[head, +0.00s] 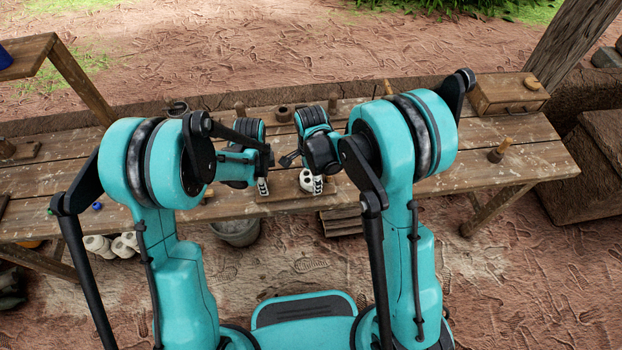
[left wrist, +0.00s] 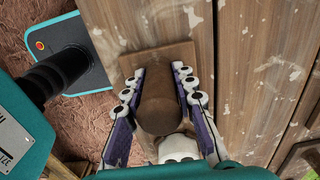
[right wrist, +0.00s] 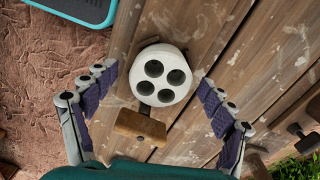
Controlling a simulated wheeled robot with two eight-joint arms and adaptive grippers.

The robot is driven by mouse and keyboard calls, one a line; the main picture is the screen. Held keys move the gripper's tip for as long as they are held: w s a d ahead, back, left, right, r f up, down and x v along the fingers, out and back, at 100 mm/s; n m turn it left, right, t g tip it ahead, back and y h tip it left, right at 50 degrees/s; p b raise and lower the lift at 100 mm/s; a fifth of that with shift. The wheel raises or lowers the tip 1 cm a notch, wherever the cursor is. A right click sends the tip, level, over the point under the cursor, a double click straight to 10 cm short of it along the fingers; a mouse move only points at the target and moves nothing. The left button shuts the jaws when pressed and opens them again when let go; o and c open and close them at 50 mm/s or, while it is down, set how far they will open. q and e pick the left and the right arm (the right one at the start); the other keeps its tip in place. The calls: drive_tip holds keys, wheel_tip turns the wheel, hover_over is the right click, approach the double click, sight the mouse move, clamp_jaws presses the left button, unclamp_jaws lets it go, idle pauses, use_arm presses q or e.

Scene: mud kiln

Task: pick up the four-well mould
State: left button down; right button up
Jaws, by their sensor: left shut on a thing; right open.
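The four-well mould (right wrist: 162,75), a round white block with dark round holes in its top, lies below my right gripper. In the head view the mould (head: 306,180) shows by the right fingers, partly hidden. My right gripper (right wrist: 155,98) is open, with a finger on each side of the mould and gaps between. My left gripper (left wrist: 157,92) is shut on a brown cylinder (left wrist: 160,104), to the left of the mould in the head view. A white rounded shape (left wrist: 180,148) shows at the cylinder's lower end; I cannot tell whether it is the mould.
A wooden block (right wrist: 140,127) with a dark rod lies close beside the mould. A thin board (left wrist: 168,57) lies beneath the cylinder on the plank table (head: 400,180). A wooden box (head: 508,93) stands at the back right. The table's right part is mostly clear.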

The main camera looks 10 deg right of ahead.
sight(311, 176)
drive_tip(key=c, duration=1.4)
drive_tip(key=shift+r, duration=0.1)
wheel_tip(311, 176, up, 10)
use_arm(q)
drive_tip(key=c, duration=1.2)
unclamp_jaws()
drive_tip(key=shift+o, duration=0.2)
wheel_tip(311, 176, up, 12)
